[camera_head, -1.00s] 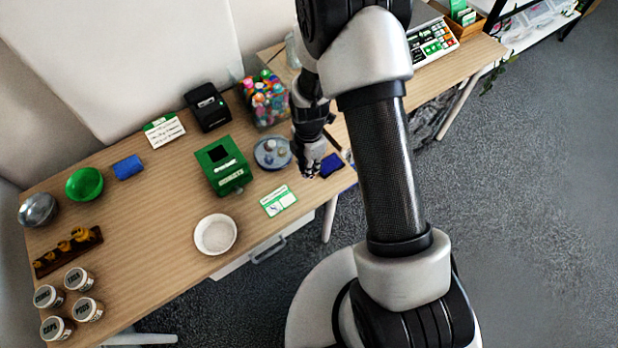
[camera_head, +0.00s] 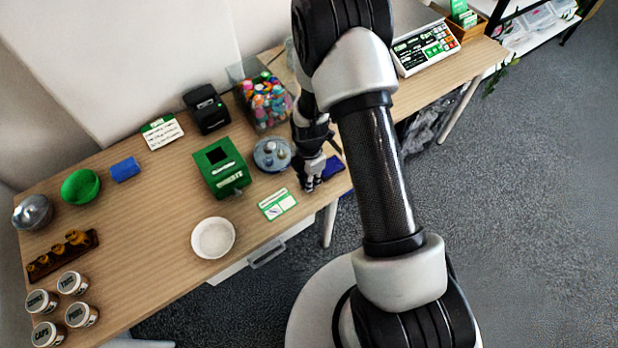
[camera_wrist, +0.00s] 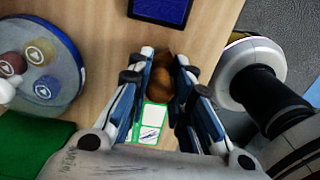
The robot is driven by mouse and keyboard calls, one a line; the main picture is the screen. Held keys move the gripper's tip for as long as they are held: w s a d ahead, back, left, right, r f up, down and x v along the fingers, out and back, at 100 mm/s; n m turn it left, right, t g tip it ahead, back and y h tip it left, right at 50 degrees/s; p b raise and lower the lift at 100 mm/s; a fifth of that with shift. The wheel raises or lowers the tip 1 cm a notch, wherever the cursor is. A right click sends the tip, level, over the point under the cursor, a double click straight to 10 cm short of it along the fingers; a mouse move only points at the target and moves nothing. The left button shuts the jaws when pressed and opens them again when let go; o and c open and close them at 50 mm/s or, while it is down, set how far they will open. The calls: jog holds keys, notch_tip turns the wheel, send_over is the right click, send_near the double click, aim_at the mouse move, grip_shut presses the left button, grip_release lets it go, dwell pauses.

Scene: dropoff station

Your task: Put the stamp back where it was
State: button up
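The stamp shows in the wrist view as a brown rounded wooden handle (camera_wrist: 162,86) between the fingers of my gripper (camera_wrist: 164,56). Both fingers appear to press on its sides, so my gripper looks shut on it. The stamp's base is hidden, and I cannot tell whether it touches the table. In the head view my gripper (camera_head: 311,187) is low over the table's front edge, beside the blue ink pad (camera_head: 332,168), which also shows in the wrist view (camera_wrist: 160,10). A green and white card (camera_head: 277,204) lies to the left; it has a dark mark in the wrist view (camera_wrist: 150,118).
A round grey tray (camera_head: 260,164) with several small items stands left of my gripper. Behind it is a clear bin of colourful pieces (camera_head: 266,100). A green box (camera_head: 222,168) and a white bowl (camera_head: 213,238) stand further left. Bare table (camera_head: 150,225) lies beyond the bowl.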

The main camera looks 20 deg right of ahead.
jog(key=o, duration=0.4)
jog(key=shift+r, duration=0.15)
notch_tip(320, 180, up, 23)
jog(key=s+m+t+p, duration=0.1)
jog(key=m+p, duration=0.3)
jog(key=m, duration=0.1)
jog(key=s+r+m+t, duration=0.3)
jog(key=s+r+m, duration=1.3)
jog(key=s+r, duration=0.3)
jog(key=shift+s+m+t, duration=0.3)
jog(key=shift+s, duration=0.45)
